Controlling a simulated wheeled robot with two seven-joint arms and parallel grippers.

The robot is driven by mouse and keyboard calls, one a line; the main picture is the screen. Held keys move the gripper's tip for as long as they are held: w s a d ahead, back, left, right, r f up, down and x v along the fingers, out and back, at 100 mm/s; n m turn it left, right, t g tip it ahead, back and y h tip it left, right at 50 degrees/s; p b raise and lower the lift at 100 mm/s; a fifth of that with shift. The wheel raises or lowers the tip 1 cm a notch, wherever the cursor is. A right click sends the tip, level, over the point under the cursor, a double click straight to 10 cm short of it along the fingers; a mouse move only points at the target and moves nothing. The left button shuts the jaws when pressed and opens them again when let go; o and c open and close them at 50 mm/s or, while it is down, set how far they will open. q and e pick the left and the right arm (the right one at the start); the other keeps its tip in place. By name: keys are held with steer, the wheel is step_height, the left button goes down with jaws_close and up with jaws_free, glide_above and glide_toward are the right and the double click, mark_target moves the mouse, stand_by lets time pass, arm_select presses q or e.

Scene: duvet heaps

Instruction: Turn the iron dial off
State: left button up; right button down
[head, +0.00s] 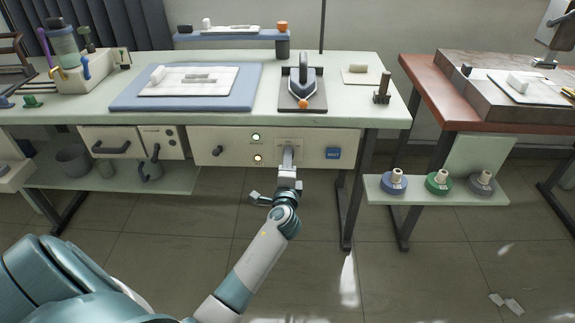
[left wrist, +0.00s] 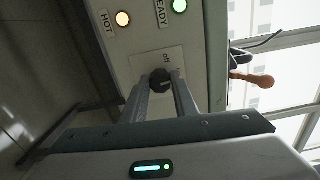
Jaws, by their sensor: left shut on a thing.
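The iron dial (left wrist: 160,80) is a dark round knob on the pale control panel (head: 230,145) under the table's front edge. In the left wrist view the word "off" is printed beside it; its pointer direction is unclear. My left gripper (head: 288,152) reaches the panel from below, and its fingers hide the dial in the head view. In the left wrist view the left gripper (left wrist: 160,90) has one finger on each side of the dial, shut on it. The iron (head: 302,85) stands on the table.
A blue button (head: 333,154) is right of the dial on the panel. The pale green table (head: 330,60) overhangs the panel. A low shelf (head: 430,197) with several spools stands to the right, beneath a red-brown table (head: 440,120). The floor before the panel is clear.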

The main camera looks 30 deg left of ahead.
arm_select(q)
steer(key=shift+f+n+b, duration=0.2)
steer(key=shift+n+b, duration=1.2)
steer(key=shift+n, duration=3.8)
arm_select(e)
steer(key=w+a+r+t+y, duration=0.1)
steer(key=w+a+r+t, duration=0.3)
steer(key=shift+w+r+t+y, duration=0.3)
steer(key=shift+w+y, duration=0.1)
steer(key=shift+a, duration=0.1)
arm_select(q)
steer(key=o, duration=1.1)
steer(key=shift+c, duration=0.2)
steer(key=shift+r, duration=0.1)
